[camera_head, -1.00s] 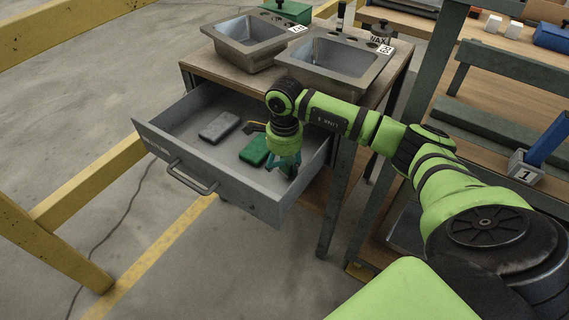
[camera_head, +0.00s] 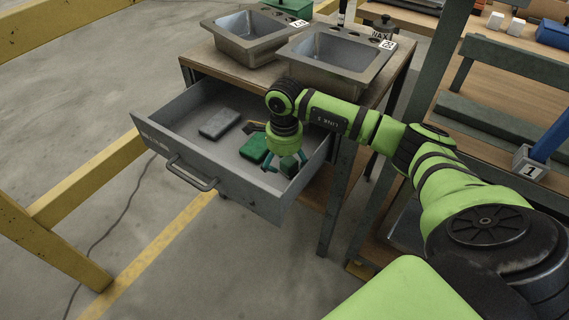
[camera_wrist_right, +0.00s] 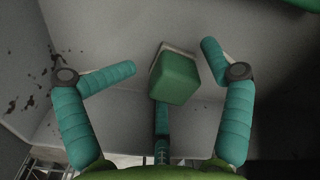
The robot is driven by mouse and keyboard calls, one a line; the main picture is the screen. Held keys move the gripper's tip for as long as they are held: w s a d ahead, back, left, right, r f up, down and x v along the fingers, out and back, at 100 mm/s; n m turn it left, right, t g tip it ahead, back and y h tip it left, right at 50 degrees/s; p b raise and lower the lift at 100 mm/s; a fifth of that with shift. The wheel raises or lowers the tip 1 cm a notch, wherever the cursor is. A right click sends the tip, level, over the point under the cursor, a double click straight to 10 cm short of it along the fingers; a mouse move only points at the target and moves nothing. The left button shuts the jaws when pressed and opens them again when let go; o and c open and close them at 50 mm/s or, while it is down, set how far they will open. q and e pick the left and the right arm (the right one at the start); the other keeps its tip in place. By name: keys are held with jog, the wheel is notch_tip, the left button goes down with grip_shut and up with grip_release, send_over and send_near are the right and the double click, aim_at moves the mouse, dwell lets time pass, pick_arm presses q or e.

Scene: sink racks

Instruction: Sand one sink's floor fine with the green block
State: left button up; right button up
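A green block (camera_head: 289,166) is at the right end of the open drawer (camera_head: 151,133). My right gripper (camera_head: 282,160) is inside the drawer, pointing down at this block. In the right wrist view the block (camera_wrist_right: 174,79) lies between the spread teal fingers (camera_wrist_right: 168,62), with gaps at both sides, so the gripper is open. A larger green item (camera_head: 254,148) lies just left of the gripper. The left sink (camera_head: 252,38) and right sink (camera_head: 335,57) stand on the bench above, each with a number tag. My left gripper is not in view.
A grey block (camera_head: 219,124) lies in the drawer's left part, and a small dark and yellow item (camera_head: 253,126) is near the gripper. The drawer's front wall (camera_head: 225,190) and right wall are close to the gripper. A wax jar (camera_head: 382,29) stands behind the right sink.

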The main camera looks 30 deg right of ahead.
aim_at(285, 163)
notch_tip(285, 163, up, 8)
dwell(0.5)
dwell(0.5)
